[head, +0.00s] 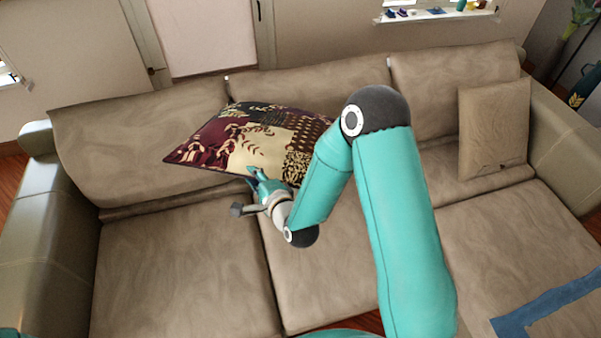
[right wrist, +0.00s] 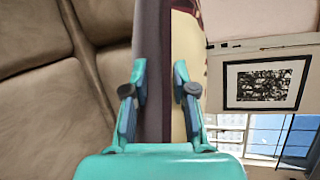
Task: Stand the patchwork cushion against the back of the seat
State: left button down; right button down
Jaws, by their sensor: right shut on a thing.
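The patchwork cushion (head: 252,138) is dark red, cream and black. In the head view it is up in front of the seat back (head: 140,140), left of the middle, tilted with a corner pointing left. My right gripper (head: 256,176) is at its lower edge, shut on it. In the right wrist view the cushion (right wrist: 152,60) runs edge-on between the two fingers (right wrist: 160,90). Whether the cushion touches the seat back or the seat (head: 180,270) cannot be told. My right arm hides part of its right side. My left gripper is not in view.
A plain beige cushion (head: 494,128) leans at the right end of the sofa. A blue cloth or strip (head: 545,303) lies on the right seat. The left armrest (head: 40,220) bounds the left side. The left seat is clear.

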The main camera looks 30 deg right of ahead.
jog(key=shift+w+r, duration=0.25)
jog(key=shift+r, duration=0.05)
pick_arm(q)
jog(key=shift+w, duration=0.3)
pick_arm(e)
jog(key=shift+w, duration=0.3)
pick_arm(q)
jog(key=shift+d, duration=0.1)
pick_arm(e)
jog(key=shift+f, duration=0.1)
